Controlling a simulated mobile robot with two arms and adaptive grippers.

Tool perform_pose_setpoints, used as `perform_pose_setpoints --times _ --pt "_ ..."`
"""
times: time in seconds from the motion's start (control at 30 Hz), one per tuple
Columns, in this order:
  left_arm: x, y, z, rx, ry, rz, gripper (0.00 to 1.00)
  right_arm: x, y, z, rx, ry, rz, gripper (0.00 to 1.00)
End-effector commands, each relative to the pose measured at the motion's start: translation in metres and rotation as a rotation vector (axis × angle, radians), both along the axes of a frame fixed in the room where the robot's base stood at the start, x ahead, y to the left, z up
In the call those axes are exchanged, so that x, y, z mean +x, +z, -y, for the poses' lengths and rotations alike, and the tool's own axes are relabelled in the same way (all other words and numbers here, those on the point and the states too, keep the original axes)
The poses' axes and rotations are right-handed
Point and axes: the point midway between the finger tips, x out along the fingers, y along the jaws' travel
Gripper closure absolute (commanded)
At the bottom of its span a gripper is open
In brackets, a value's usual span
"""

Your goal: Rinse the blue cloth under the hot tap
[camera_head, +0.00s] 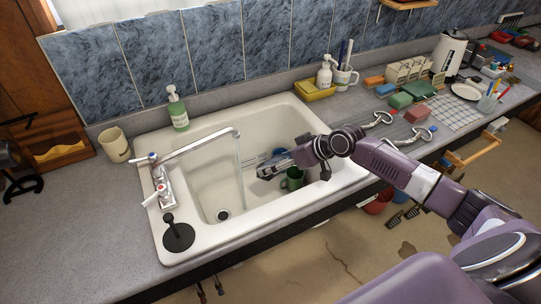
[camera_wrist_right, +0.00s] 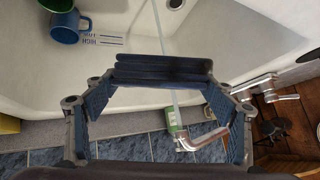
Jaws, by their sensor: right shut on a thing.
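My right gripper (camera_head: 264,170) reaches into the white sink (camera_head: 205,131) from the right. In the right wrist view, it (camera_wrist_right: 163,90) is shut on the dark blue folded cloth (camera_wrist_right: 163,70). The cloth is hard to make out in the head view. The chrome tap (camera_head: 200,143) stands on the sink's left rim, with one red-marked and one blue-marked handle. A thin water stream (camera_head: 241,170) falls from its spout, left of my gripper. In the right wrist view the stream (camera_wrist_right: 178,100) passes behind the cloth; I cannot tell whether they touch. My left gripper is out of view.
A green mug (camera_head: 292,178) and a blue mug (camera_wrist_right: 57,5) are in the sink near my gripper. The drain (camera_head: 223,215) is at the bottom left. A soap bottle (camera_head: 177,110) stands behind.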

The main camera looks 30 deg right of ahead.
Motion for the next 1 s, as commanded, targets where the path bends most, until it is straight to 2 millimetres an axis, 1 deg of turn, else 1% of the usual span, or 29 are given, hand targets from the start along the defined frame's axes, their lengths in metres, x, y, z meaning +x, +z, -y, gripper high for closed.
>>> perform_pose_setpoints --times 0.17,0.33,0.47,0.7,1.0 --pt "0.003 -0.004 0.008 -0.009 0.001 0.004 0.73 0.010 -0.001 -0.009 0.004 0.001 0.003 0.51" --pt "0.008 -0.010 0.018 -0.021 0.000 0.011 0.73 0.026 -0.001 -0.023 0.005 0.002 0.004 0.51" --pt "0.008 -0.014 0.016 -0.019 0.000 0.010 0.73 0.037 -0.001 -0.033 0.004 0.001 0.003 0.51" --pt "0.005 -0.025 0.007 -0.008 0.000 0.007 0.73 0.060 -0.001 -0.052 0.004 0.001 0.003 0.51" --pt "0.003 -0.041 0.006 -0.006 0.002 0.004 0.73 0.085 -0.002 -0.073 0.003 0.000 0.002 0.51"
